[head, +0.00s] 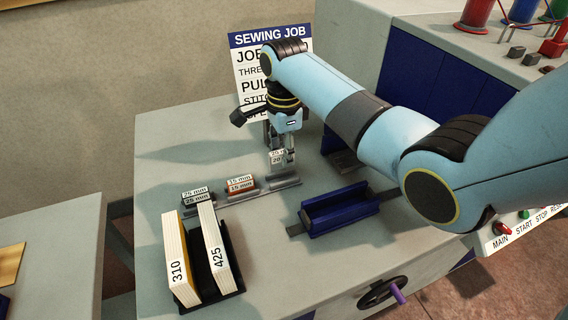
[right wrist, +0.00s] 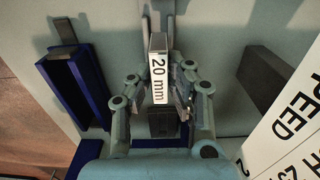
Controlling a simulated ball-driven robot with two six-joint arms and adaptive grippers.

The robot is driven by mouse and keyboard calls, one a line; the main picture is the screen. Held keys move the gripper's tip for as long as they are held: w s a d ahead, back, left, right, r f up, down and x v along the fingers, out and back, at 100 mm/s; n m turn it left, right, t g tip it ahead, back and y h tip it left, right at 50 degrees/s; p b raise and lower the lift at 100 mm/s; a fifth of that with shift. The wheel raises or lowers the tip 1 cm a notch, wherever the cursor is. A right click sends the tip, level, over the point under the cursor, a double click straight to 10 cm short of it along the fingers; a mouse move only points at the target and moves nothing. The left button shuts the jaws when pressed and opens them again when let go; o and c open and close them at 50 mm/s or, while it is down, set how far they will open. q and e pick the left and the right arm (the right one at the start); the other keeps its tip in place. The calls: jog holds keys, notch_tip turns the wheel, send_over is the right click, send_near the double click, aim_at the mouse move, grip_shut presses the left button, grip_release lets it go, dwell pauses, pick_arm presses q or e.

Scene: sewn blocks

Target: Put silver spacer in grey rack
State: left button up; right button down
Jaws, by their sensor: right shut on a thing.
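The silver spacer (head: 277,157), labelled 20 mm, is between the fingers of my right gripper (head: 281,152), which is shut on it. It is upright above the right end of a low grey rail. In the right wrist view the spacer (right wrist: 159,75) shows its white label between the fingertips of the gripper (right wrist: 158,85). A dark grey rack-like piece (head: 345,162) lies right of the gripper, partly hidden by my arm; I cannot tell for sure that it is the grey rack. My left gripper is not in view.
The grey rail (head: 262,193) also carries a 15 mm block (head: 240,184) and a 25 mm block (head: 196,196). A blue rack (head: 342,209) stands front right. A dark holder (head: 212,291) holds the 310 and 425 pieces. A sign (head: 250,70) stands behind.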

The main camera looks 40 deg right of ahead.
notch_tip(320, 180, down, 3)
jog(key=shift+s+r, duration=0.1)
jog(key=shift+r, duration=0.05)
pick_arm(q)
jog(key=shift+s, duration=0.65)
pick_arm(e)
jog(key=shift+f, duration=0.3)
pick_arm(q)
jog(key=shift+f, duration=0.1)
pick_arm(e)
jog(key=shift+f, duration=0.25)
jog(key=shift+f, duration=0.35)
jog(key=c, duration=1.3)
grip_release()
jog(key=shift+o, duration=0.2)
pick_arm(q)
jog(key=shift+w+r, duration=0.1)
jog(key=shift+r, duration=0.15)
pick_arm(e)
notch_tip(320, 180, up, 13)
jog(key=shift+r, duration=0.1)
